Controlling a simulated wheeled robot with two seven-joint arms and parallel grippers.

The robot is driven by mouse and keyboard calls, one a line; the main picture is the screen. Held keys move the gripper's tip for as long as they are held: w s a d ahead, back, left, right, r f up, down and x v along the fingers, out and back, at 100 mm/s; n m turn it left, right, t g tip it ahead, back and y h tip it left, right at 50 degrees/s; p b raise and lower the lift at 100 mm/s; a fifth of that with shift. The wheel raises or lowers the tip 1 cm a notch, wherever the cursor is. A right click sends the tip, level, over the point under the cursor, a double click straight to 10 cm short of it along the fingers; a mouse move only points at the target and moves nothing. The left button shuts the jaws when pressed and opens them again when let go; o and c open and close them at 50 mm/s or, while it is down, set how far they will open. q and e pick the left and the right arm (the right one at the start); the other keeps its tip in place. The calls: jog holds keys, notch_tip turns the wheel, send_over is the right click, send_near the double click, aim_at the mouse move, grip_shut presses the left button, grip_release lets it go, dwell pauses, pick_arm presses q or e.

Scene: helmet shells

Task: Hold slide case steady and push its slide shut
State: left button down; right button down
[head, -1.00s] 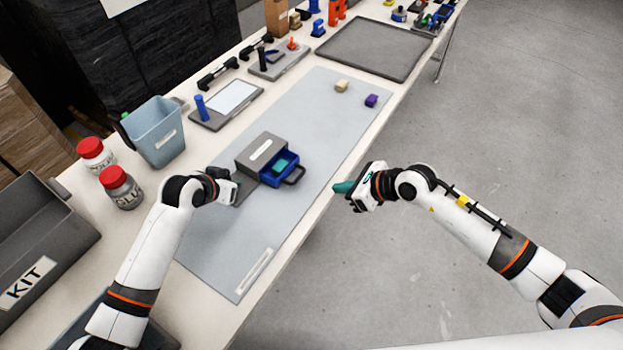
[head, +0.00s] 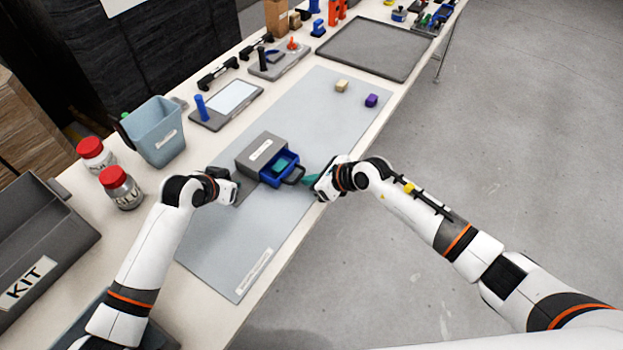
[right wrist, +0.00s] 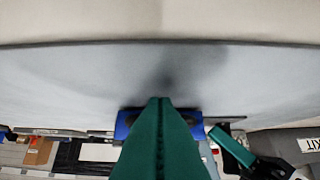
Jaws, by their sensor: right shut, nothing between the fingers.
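The slide case has a grey sleeve (head: 262,147) with a white label and lies on the blue-grey mat. Its blue slide (head: 288,166) sticks out toward the right, with a teal piece (head: 282,165) inside and a dark handle (head: 294,176) at its front. My right gripper (head: 308,184) has green fingers, shut and empty, just right of the handle; any contact is unclear. In the right wrist view the fingers (right wrist: 160,125) point at the blue slide (right wrist: 124,124). My left gripper (head: 234,190) is at the case's near left side; its fingers are mostly hidden.
The mat (head: 225,250) is clear in front. A cream block (head: 342,86) and a purple block (head: 371,100) lie farther back. A blue-grey bin (head: 158,135), red-capped jars (head: 121,188) and a KIT tray (head: 40,240) stand left. The table edge runs below my right gripper.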

aim_at(288, 170)
jog(key=w+a, duration=0.3)
jog(key=a, duration=0.2)
jog(key=shift+w, duration=0.4)
pick_arm(q)
jog(key=shift+d, duration=0.1)
pick_arm(e)
jog(key=shift+s+d, duration=0.1)
jog(key=shift+s+d, duration=0.15)
jog(key=shift+d, duration=0.05)
jog(key=s+d, duration=0.2)
jog(key=d, duration=0.1)
jog(key=shift+s+d, duration=0.2)
jog(key=shift+d, duration=0.1)
jog(key=v, duration=0.9)
